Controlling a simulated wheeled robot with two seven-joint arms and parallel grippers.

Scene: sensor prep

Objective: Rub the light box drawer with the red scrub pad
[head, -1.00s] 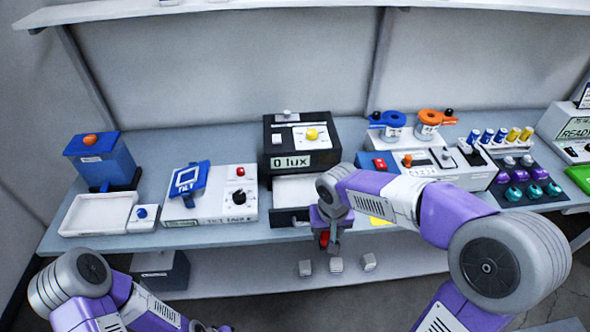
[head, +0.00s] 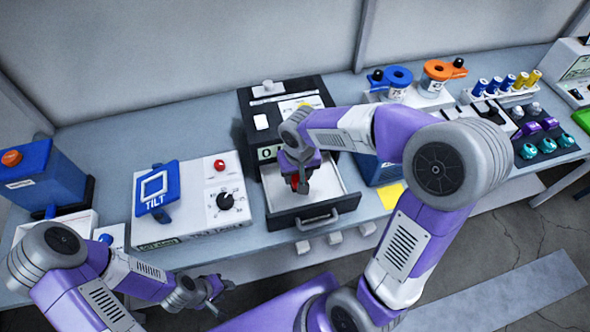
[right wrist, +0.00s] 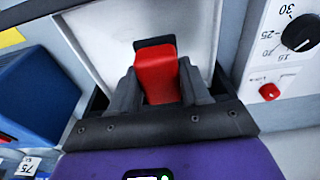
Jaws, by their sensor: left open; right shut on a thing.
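The black light box (head: 249,113) stands on the bench at the middle of the head view. Its drawer (head: 336,183) is pulled out, with a white inside and a dark front with a handle; the white inside also fills the back of the right wrist view (right wrist: 97,38). My right gripper (head: 299,184) is shut on the red scrub pad (right wrist: 158,82) and is over the drawer's inside. I cannot tell whether the pad touches the drawer floor. My left gripper (head: 214,294) is open and empty, low in front of the bench.
The tilt tool box (head: 228,209) with its blue plate is left of the drawer. A blue box (head: 380,170) and a yellow note (head: 391,196) are to its right. Small white blocks (head: 335,238) are below the bench edge. A blue bin (head: 45,178) stands far left.

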